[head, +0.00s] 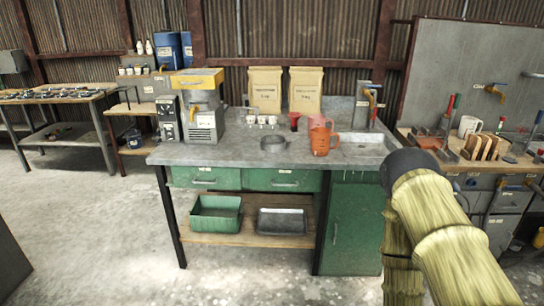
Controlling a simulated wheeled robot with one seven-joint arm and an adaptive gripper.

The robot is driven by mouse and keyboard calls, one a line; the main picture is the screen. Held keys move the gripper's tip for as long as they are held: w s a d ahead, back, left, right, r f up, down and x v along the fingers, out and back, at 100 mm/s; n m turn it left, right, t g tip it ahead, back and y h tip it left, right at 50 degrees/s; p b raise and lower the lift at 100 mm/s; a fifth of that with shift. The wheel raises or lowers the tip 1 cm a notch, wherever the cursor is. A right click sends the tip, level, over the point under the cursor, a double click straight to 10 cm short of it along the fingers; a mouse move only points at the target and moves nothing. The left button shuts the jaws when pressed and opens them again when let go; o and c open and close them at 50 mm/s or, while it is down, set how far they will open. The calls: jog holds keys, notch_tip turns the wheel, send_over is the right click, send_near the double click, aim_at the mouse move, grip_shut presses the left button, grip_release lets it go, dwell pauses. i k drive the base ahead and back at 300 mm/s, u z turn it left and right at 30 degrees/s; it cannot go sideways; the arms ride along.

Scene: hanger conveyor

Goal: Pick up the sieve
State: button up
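A round, shallow grey metal vessel (273,143), which looks like the sieve, sits on the grey worktop (225,155) near its front edge, left of an orange jug (321,141). Its mesh is too small to make out. My arm shows at the lower right, in front of the right end of the bench. My gripper is not in view, and nothing touches the sieve.
A yellow-topped machine (200,105) stands left on the worktop. Small white cups (262,120), a dark red cup (294,122) and two paper bags (265,90) are behind the sieve. A sink (362,145) with a tap is at the right.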

aim_at(273, 143)
jog(key=u, duration=0.9)
jog(key=i, duration=1.95)
jog(key=z, duration=0.75)
